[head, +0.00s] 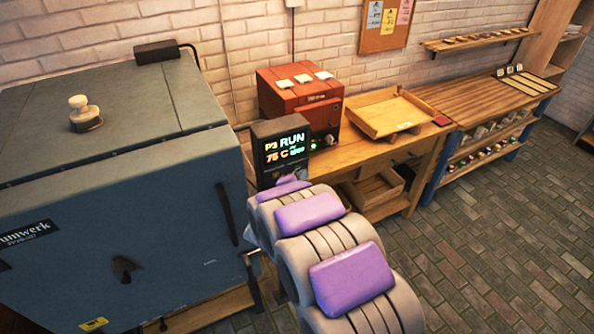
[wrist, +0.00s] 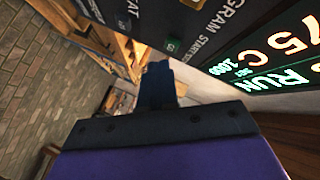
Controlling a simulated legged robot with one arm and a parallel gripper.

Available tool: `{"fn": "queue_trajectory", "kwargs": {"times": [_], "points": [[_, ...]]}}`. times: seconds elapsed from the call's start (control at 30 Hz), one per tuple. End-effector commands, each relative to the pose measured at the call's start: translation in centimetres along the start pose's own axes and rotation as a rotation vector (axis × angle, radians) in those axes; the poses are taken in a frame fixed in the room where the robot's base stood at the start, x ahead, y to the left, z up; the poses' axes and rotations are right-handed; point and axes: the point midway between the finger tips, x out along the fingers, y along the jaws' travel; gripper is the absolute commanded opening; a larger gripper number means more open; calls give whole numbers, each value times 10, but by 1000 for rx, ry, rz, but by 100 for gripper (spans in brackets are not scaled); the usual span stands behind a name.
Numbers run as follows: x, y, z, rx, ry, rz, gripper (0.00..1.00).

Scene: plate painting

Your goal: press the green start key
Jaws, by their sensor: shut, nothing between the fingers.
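The kiln controller (head: 282,147) is a dark box beside the large kiln; its lit display (wrist: 285,50) reads P3, RUN and 75 C. In the wrist view, its dark panel (wrist: 130,25) carries labels including START. A small green key (wrist: 173,45) shows beside that label. My gripper (wrist: 158,68) is shut and empty, with its dark fingertips just below the green key in the picture. I cannot tell whether they touch it. In the head view, my arm hides the gripper and the lower controller.
The large blue-grey kiln (head: 120,210) fills the left. Behind the controller, a red box-shaped unit (head: 292,84) and a wooden tray (head: 385,118) stand on a wooden bench. The brick floor (head: 500,240) at right is clear.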

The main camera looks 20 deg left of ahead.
Motion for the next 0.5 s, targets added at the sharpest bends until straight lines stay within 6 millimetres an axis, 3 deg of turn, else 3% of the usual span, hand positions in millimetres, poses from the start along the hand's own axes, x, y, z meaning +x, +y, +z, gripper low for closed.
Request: {"fn": "queue_trajectory", "kwargs": {"times": [0.5], "points": [[-8, 9, -5, -3, -2, 2, 0]]}}
